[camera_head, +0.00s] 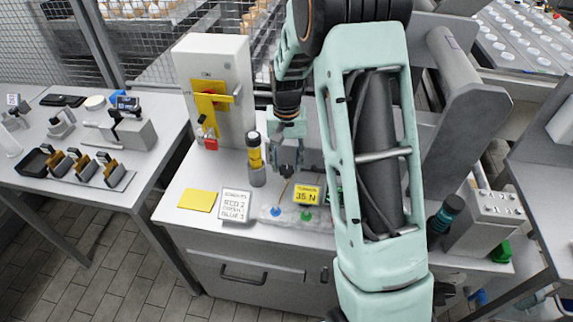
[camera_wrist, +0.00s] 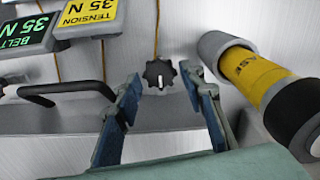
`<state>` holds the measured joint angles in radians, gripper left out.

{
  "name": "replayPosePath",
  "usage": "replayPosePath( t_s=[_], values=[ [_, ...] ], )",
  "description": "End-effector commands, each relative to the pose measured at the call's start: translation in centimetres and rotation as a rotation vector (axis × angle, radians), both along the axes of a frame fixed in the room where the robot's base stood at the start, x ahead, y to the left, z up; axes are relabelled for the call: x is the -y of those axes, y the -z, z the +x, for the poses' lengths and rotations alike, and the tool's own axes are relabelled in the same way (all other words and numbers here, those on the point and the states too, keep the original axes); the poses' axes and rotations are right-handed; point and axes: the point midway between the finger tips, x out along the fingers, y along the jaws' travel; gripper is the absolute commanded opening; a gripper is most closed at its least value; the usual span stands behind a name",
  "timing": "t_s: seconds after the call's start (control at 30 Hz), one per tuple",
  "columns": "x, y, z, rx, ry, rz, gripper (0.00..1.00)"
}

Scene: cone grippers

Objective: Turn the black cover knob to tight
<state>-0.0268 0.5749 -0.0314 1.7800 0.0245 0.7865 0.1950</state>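The black cover knob (camera_wrist: 160,74) shows in the wrist view as a small lobed knob with a white mark on its face. It sits against a grey metal surface. My gripper (camera_wrist: 160,80) is open, with one blue-padded finger on each side of the knob. Gaps show between the fingers and the knob, so they appear apart from it. In the head view my gripper (camera_head: 288,158) points down over the back of the middle table, and the knob cannot be made out clearly there.
A yellow grease tube (camera_wrist: 252,80) stands close to the right finger; it also shows in the head view (camera_head: 255,158). A black bar handle (camera_wrist: 65,90) lies left of the gripper. A yellow tension sign (camera_head: 306,194) and a grey lockout cabinet (camera_head: 217,90) are nearby.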

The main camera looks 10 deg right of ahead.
Motion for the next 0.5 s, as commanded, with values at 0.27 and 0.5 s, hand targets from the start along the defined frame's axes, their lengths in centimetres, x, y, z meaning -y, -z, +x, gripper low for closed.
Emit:
replayPosePath(
  t_s=[0.27,0.5],
  values=[
    [0.0,-5.9,0.1,0.006,0.000,0.000,0.37],
    [0.0,-9.8,0.1,0.002,0.001,0.001,0.37]
  ],
)
